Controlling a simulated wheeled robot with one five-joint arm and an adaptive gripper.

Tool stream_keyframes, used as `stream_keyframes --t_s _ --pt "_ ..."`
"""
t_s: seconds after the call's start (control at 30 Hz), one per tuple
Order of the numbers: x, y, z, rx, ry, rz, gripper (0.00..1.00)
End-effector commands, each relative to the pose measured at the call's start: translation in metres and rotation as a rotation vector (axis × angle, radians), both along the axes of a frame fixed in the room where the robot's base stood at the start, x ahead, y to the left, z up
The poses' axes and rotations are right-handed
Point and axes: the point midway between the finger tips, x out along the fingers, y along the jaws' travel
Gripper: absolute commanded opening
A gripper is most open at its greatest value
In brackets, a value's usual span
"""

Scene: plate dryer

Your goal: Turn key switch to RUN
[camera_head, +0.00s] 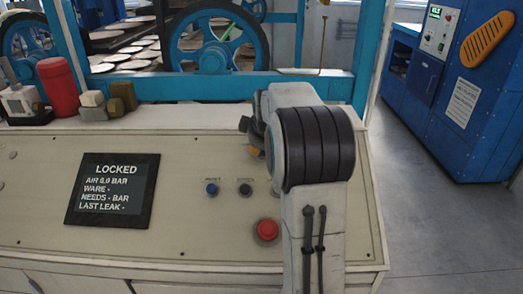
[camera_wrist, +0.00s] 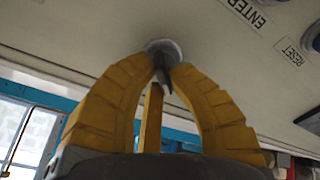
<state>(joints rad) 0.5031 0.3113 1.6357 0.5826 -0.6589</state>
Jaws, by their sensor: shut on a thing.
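In the wrist view the key switch (camera_wrist: 163,45) is a round metal collar on the cream panel, with a dark grey key (camera_wrist: 163,78) sticking out of it. My gripper (camera_wrist: 163,68) has yellow fingers, shut on the key from both sides. I cannot read the switch's position marks. In the head view my arm hides most of the switch, and only part of my gripper (camera_head: 255,150) shows at the arm's left edge.
A blue button (camera_head: 211,189), a dark button (camera_head: 245,190) and a red button (camera_head: 267,229) sit on the panel close to my arm. A red cylinder (camera_head: 58,87) and small blocks stand at the back left. Clear floor lies at the right before a blue cabinet (camera_head: 480,85).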

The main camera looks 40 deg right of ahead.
Motion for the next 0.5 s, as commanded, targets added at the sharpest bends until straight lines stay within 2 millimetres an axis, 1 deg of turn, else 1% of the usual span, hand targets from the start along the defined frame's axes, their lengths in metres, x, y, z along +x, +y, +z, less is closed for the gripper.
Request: stream_keyframes --t_s 0.03,0.13,0.17,0.43,0.5 --pt "-0.0016 0.0 -0.0028 0.004 0.008 0.0 0.0" --pt "-0.0017 0.0 -0.003 0.004 0.009 -0.001 0.0" --pt "-0.0017 0.0 -0.003 0.004 0.009 -0.001 0.18" --pt "-0.0009 0.0 -0.0016 0.002 0.005 0.001 0.42" --pt "-0.0008 0.0 -0.0013 0.0 0.005 0.001 0.42"
